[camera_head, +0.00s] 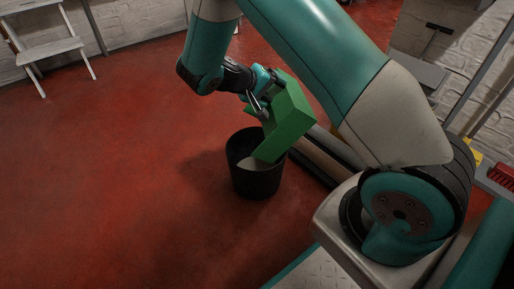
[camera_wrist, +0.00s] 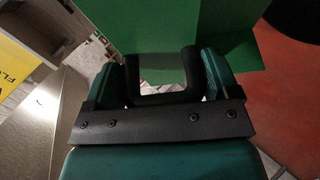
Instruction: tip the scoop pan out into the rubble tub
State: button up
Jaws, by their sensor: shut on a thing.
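A green scoop pan (camera_head: 290,118) is held by my gripper (camera_head: 262,98) above the black tub. The pan is tilted steeply, with its lower end down at the mouth of the black rubble tub (camera_head: 257,182). The tub stands upright on the red floor, and something pale shows inside it. In the wrist view the green pan (camera_wrist: 185,25) fills the top beyond my gripper (camera_wrist: 165,85), which is shut on it. Whether any rubble is still in the pan is hidden from both views.
A white step stool (camera_head: 48,50) stands by the brick wall at the upper left. A red brush (camera_head: 502,176) lies at the right edge. The red floor left of the tub is clear. A yellow sign (camera_wrist: 12,65) shows at the left in the wrist view.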

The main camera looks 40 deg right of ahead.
aim_at(282, 90)
jog(key=shift+m+t+y, duration=0.3)
jog(key=shift+y, duration=0.6)
jog(key=d, duration=0.1)
jog(key=s+d+b, duration=0.1)
jog(key=d+f+b, duration=0.1)
jog(key=shift+s+d+f, duration=0.1)
jog(key=shift+s+d, duration=0.15)
jog(key=shift+s, duration=0.15)
jog(key=shift+d+r, duration=0.1)
jog(key=shift+r, duration=0.1)
jog(key=shift+s+d+f+y+b, duration=0.15)
jog(key=shift+s+d+y+b, duration=0.2)
jog(key=shift+d+b, duration=0.15)
jog(key=s+d+f+t+y, duration=0.1)
jog(key=s+d+f+y, duration=0.1)
jog(key=d, duration=0.3)
jog(key=s+d+f+m+t+y+p, duration=0.1)
jog(key=s+d+f+y, duration=0.1)
jog(key=d, duration=0.3)
jog(key=s+d+f+t+y, duration=0.1)
jog(key=s+d+f+y, duration=0.1)
jog(key=s+d+f, duration=0.1)
jog(key=shift+s+d+f+m+y, duration=0.35)
jog(key=shift+s+d, duration=0.2)
jog(key=shift+d, duration=0.7)
